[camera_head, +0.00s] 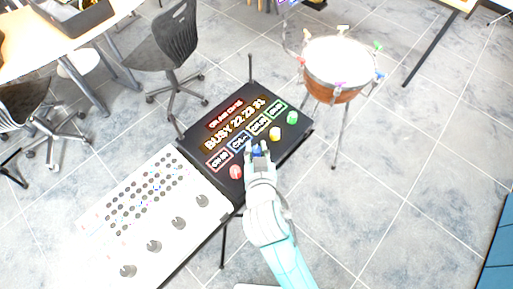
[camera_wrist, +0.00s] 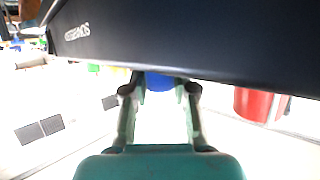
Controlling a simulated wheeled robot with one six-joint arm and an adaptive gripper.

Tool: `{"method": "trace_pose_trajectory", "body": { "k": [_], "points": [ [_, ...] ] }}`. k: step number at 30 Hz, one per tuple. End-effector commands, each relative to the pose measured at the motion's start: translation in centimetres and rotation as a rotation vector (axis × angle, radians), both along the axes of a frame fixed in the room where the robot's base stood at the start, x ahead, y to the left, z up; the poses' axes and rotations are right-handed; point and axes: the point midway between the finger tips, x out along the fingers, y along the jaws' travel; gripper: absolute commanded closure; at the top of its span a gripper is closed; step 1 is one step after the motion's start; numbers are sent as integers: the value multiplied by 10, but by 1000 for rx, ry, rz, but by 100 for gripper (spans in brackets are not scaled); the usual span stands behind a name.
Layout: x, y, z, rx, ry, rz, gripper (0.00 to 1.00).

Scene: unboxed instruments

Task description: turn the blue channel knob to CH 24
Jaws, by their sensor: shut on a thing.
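The black panel (camera_head: 222,113) stands in the middle of the head view with lit text and a row of coloured-frame channel displays. The blue knob (camera_head: 257,150) is on its front, mostly covered by my gripper (camera_head: 257,153). In the wrist view the blue knob (camera_wrist: 159,82) sits between the two fingers of my gripper (camera_wrist: 160,88), which are shut on it. The blue-framed display (camera_head: 239,142) is partly covered, so its number cannot be read. A red knob (camera_head: 235,171) is to the left, and a yellow knob (camera_head: 275,134) and a green knob (camera_head: 292,118) are to the right.
A white mixer console (camera_head: 150,215) with several knobs adjoins the panel at the lower left. A drum (camera_head: 335,72) on a stand is at the upper right. Chairs (camera_head: 172,50) and a desk (camera_head: 60,45) are at the upper left.

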Motion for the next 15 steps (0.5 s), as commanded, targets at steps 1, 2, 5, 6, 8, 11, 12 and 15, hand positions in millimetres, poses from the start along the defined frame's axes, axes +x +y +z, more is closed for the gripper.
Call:
{"method": "trace_pose_trajectory", "body": {
  "k": [1, 2, 5, 6, 8, 11, 12, 15],
  "points": [
    [-1, 2, 0, 1, 1, -18, 100],
    [-1, 2, 0, 0, 1, -32, 100],
    [0, 2, -1, -1, 2, -73, 100],
    [0, 2, -1, 1, 3, -87, 100],
    [0, 1, -1, 0, 2, -104, 100],
    [0, 1, -1, -1, 3, -126, 100],
    [0, 1, -1, 0, 3, -132, 100],
    [0, 0, -1, 1, 3, -144, 100]
  ]
}}
